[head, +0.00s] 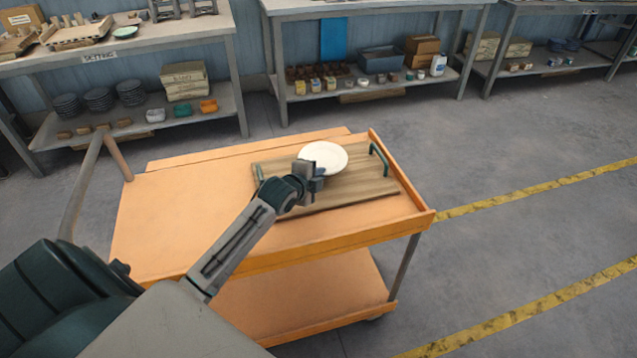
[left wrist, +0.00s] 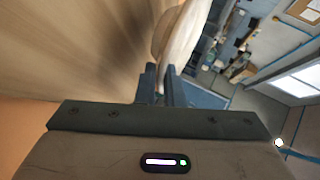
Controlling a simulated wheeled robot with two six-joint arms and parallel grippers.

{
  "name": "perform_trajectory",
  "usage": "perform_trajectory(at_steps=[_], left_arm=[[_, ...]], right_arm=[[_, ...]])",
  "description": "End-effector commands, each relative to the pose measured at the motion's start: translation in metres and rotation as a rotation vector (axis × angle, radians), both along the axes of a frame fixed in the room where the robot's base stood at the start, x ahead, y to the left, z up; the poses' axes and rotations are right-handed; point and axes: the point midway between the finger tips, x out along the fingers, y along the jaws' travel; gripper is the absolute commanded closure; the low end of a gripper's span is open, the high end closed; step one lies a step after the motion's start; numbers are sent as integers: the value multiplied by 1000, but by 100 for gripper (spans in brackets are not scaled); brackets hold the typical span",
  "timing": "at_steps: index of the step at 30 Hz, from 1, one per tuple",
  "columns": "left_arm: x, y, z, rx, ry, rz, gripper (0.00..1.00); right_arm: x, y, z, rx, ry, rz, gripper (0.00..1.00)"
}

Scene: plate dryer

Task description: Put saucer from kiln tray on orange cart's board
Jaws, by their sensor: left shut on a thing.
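A white saucer (head: 324,156) is over the wooden board (head: 348,193) on the orange cart (head: 190,192). My left gripper (head: 312,170) is shut on the near edge of the saucer. In the left wrist view, the saucer (left wrist: 179,40) stands edge-on between the fingers (left wrist: 167,84), with the board's wood grain (left wrist: 80,50) beside it. I cannot tell whether the saucer touches the board. The gripper hides part of the board and of the saucer's near rim. My right gripper is not in view.
The board has dark green handles, one at its right end (head: 379,158). The cart has a raised rim and a lower shelf (head: 310,295). Shelving (head: 130,45) with stacked plates (head: 98,98) and boxes stands behind. Floor (head: 530,250) to the right is clear.

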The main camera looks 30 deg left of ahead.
Motion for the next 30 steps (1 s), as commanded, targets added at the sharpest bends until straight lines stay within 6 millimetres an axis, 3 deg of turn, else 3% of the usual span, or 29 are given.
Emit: perform_trajectory(at_steps=[4, 8, 17, 19, 20, 30], left_arm=[[-1, 0, -23, -1, 3, 1, 100], [0, 0, -33, 0, 0, 0, 100], [0, 0, -35, 1, 0, 0, 100], [-1, 0, -35, 1, 1, -1, 84], [-1, 0, -35, 1, 1, -1, 83], [-1, 0, -32, 1, 1, -1, 83]], right_arm=[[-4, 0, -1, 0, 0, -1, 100], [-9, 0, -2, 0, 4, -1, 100], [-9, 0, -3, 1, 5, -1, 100], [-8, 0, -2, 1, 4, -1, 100], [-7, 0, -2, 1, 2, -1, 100], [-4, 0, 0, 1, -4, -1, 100]])
